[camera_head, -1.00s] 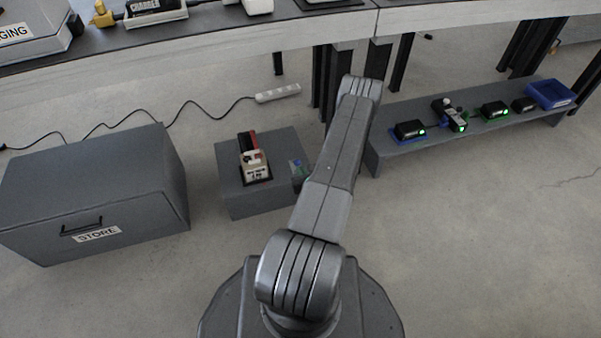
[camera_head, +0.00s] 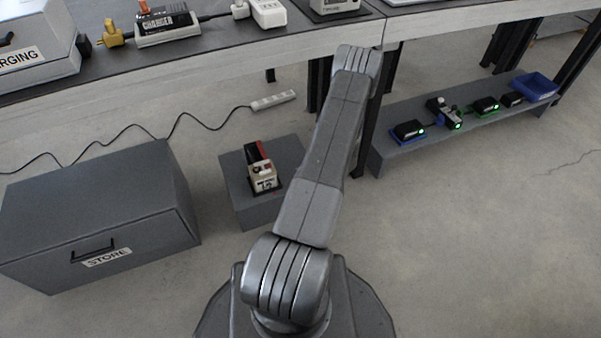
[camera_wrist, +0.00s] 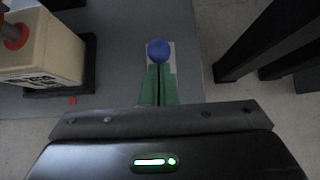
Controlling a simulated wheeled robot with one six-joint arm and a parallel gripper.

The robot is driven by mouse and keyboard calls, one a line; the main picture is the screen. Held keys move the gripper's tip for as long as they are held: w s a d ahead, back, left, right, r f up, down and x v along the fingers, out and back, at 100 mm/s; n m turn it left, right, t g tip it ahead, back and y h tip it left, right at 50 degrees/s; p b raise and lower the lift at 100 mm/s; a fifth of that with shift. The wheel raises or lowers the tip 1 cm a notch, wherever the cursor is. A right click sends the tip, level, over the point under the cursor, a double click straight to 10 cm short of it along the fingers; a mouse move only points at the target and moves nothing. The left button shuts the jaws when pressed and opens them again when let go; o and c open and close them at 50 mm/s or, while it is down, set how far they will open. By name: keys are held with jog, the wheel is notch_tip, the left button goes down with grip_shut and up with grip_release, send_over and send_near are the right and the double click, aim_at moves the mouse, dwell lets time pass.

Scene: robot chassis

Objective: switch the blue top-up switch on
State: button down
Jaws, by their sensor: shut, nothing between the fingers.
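The blue top-up switch shows in the wrist view as a round blue knob (camera_wrist: 158,49) on a pale plate (camera_wrist: 169,72) on the grey surface. My gripper (camera_wrist: 158,70) is shut, its green fingers side by side and empty. Their tips lie just below the blue knob in the picture. I cannot tell whether they touch it. The lever's position is not clear from this angle. In the head view my arm hides the switch and the gripper.
A beige device (camera_wrist: 50,50) with a red button stands left of my fingers; it also shows on the grey plinth (camera_head: 238,180) in the head view. Dark legs (camera_wrist: 270,40) stand at the right. A STORE cabinet (camera_head: 100,195) is at left, a low shelf (camera_head: 450,125) at right.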

jog(key=shift+w+a+r+g, duration=0.1)
jog(key=shift+w+r+g, duration=0.2)
jog(key=shift+w+g, duration=0.25)
jog(key=shift+s, duration=0.1)
jog(key=shift+r, duration=0.8)
